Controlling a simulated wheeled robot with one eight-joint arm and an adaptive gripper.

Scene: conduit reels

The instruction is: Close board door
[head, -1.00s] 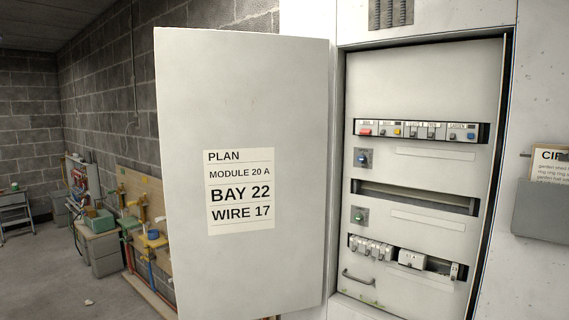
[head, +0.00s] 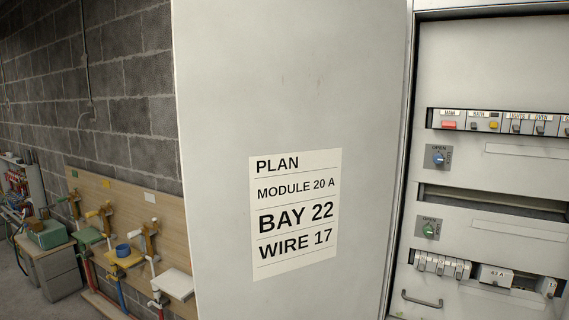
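The board door (head: 290,90) stands wide open on the left side of the electrical board (head: 470,70). It is a plain grey-white panel with a paper label (head: 295,214) reading PLAN, MODULE 20 A, BAY 22, WIRE 17. The board's inside shows a row of labelled switches (head: 495,122), two rotary knobs, an empty slot (head: 490,202) and a lower row of modules (head: 442,265). A small handle (head: 421,301) sits at the bottom of the inner panel. My gripper is not in view.
At left, a wooden board (head: 110,200) with pipes and valves leans by the block wall (head: 120,100). A green box (head: 50,234) rests on a grey cabinet (head: 50,270) farther left. Some bare floor shows at lower left.

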